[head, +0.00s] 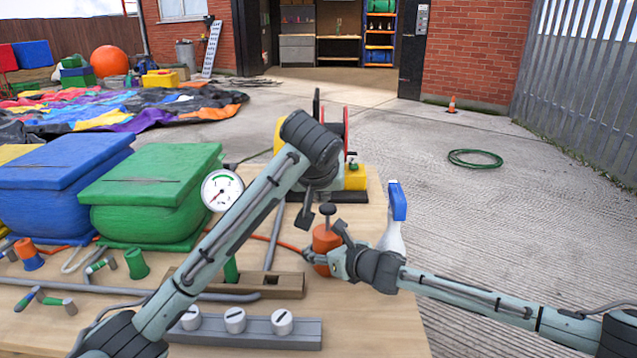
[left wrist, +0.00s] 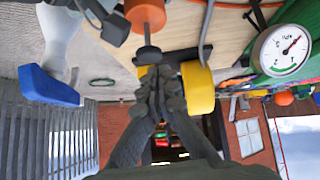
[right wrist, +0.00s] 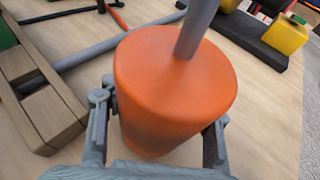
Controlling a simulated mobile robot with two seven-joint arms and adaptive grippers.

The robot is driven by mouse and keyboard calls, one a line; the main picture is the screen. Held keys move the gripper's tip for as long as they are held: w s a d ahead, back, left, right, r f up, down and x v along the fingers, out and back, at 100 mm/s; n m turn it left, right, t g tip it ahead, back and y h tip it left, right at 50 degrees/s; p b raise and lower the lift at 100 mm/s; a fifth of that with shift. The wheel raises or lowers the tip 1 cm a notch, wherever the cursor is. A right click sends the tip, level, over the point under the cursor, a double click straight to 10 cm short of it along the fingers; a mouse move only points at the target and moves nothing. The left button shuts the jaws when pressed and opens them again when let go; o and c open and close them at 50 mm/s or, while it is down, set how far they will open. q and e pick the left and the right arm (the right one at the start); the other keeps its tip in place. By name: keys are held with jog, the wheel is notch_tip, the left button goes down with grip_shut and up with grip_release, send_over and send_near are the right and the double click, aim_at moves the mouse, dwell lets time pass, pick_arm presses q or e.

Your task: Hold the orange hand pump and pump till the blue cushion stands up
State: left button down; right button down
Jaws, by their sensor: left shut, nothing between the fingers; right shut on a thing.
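The orange hand pump (head: 325,243) stands upright on the wooden table, its dark plunger knob (head: 327,209) raised on a grey rod. My right gripper (head: 338,262) is shut around the pump's body; the right wrist view shows the orange body (right wrist: 172,90) between its fingers. My left gripper (head: 305,217) is shut and empty beside the knob, fingers pointing down. The left wrist view shows its fingertips (left wrist: 158,78) close to the knob (left wrist: 149,55); I cannot tell whether they touch. The blue cushion (head: 55,185) sits at the table's left, looking plump. The gauge (head: 222,190) needle points lower left.
A green cushion (head: 150,195) stands beside the blue one. A white and blue spray bottle (head: 397,205) is right of the pump. A wooden block (head: 280,286), a grey bar with white knobs (head: 235,325) and pipes lie in front. Table's right front is clear.

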pick_arm(q)
jog(key=v, duration=0.7)
jog(key=shift+r, duration=0.1)
dwell(0.9)
pick_arm(e)
jog(key=c, duration=0.5)
grip_release()
jog(key=shift+c, duration=0.2)
jog(key=shift+d, duration=0.1)
jog(key=v, duration=1.2)
jog(key=shift+s, duration=0.1)
